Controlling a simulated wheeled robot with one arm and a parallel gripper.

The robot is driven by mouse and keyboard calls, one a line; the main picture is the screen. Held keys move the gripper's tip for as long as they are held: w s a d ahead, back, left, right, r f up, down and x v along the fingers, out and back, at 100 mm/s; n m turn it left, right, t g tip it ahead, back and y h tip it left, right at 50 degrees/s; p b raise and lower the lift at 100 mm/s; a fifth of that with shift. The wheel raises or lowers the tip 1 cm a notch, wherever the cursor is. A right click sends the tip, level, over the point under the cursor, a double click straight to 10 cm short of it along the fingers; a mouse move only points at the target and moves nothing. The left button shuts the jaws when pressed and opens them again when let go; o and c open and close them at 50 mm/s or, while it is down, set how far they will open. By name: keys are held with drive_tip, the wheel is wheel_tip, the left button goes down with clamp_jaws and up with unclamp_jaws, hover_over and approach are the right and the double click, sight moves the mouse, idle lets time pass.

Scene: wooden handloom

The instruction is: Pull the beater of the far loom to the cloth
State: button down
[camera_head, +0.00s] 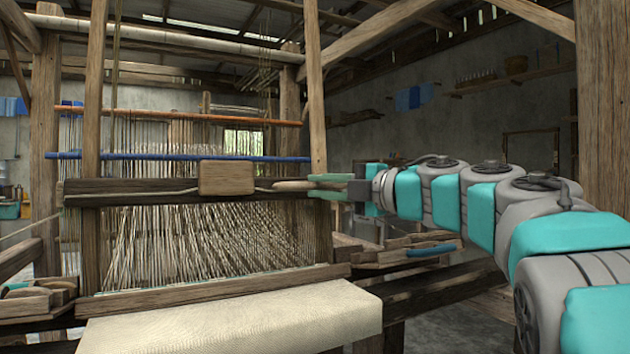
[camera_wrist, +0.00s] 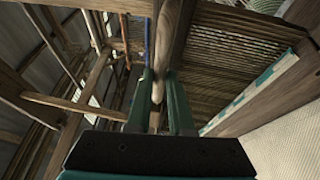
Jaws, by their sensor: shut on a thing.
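The beater (camera_head: 130,191) of the loom in front of me hangs upright between two tall wooden posts. Its dark crossrail carries a wooden block (camera_head: 227,177) and a rounded handle piece (camera_head: 292,185) at its right end. My gripper (camera_head: 328,187) comes from the right and is shut on that handle piece. In the wrist view, my gripper (camera_wrist: 160,95) has its two fingers on either side of the wooden piece (camera_wrist: 172,35). The cream cloth (camera_head: 240,318) lies in front, below the beater.
Pale warp threads (camera_head: 210,240) spread below the crossrail. A blue bar (camera_head: 180,157) and an orange bar (camera_head: 180,116) cross behind it. A wooden side ledge (camera_head: 400,255) lies below my arm. A thick post (camera_head: 603,120) stands at the right.

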drive_tip(key=shift+s+d+r, duration=0.1)
drive_tip(key=shift+s+r, duration=0.15)
drive_tip(key=shift+r, duration=0.25)
drive_tip(key=c, duration=1.2)
unclamp_jaws()
drive_tip(key=shift+s+r, duration=0.1)
drive_tip(key=shift+s, duration=0.05)
drive_tip(key=shift+o, duration=0.6)
drive_tip(key=shift+d, duration=0.1)
drive_tip(key=shift+f, duration=0.25)
drive_tip(key=v, duration=0.7)
drive_tip(key=shift+s+d+b, duration=0.15)
drive_tip(key=shift+d+b, duration=0.05)
drive_tip(key=shift+b, duration=0.15)
